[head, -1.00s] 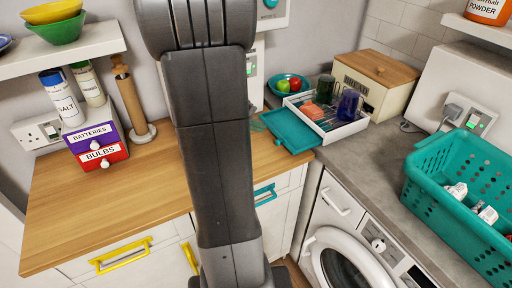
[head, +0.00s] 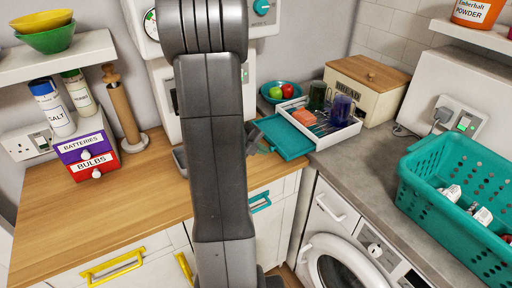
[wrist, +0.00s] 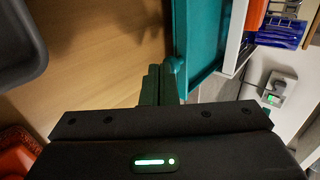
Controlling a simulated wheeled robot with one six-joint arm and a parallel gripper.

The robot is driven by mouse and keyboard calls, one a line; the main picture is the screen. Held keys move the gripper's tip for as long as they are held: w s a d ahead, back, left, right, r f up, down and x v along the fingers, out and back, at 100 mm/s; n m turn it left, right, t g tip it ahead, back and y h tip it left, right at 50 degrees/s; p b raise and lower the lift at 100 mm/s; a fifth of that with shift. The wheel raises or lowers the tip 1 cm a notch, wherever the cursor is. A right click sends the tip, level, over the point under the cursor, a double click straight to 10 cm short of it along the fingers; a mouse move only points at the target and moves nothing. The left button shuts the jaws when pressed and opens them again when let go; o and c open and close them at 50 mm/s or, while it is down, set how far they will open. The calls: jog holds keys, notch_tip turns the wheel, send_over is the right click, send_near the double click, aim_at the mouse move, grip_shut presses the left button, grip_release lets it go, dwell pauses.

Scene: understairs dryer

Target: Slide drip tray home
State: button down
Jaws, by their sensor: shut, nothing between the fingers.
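The teal drip tray (head: 286,138) sticks out from the near-left side of the white rack (head: 342,134) on the worktop. In the wrist view the tray (wrist: 205,45) runs up the picture, with a small round teal knob (wrist: 176,65) on its left edge. My gripper (wrist: 163,72) is shut and empty, its dark green fingers just by the knob. I cannot tell whether they touch it. In the head view my arm hides most of the gripper; a dark part shows just left of the tray.
The rack holds cutlery, a sponge (head: 304,117) and mugs. A fruit bowl (head: 281,92) and a bread bin (head: 364,85) stand behind. A dark grey tray-like part (wrist: 20,40) is at the wrist view's upper left.

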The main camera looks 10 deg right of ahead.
aim_at(298, 140)
dwell(0.3)
jog(key=shift+w+d+r+p, duration=0.1)
jog(key=shift+d+r+p, duration=0.05)
jog(key=shift+d+p, duration=0.2)
jog(key=w+d+p, duration=0.1)
jog(key=d, duration=0.2)
jog(key=w+d+p, duration=0.1)
jog(key=d+p, duration=0.1)
jog(key=d, duration=0.1)
jog(key=w+d+p, duration=0.1)
jog(key=d, duration=0.3)
jog(key=shift+w+p, duration=0.35)
jog(key=shift+p, duration=0.05)
jog(key=shift+r, duration=0.1)
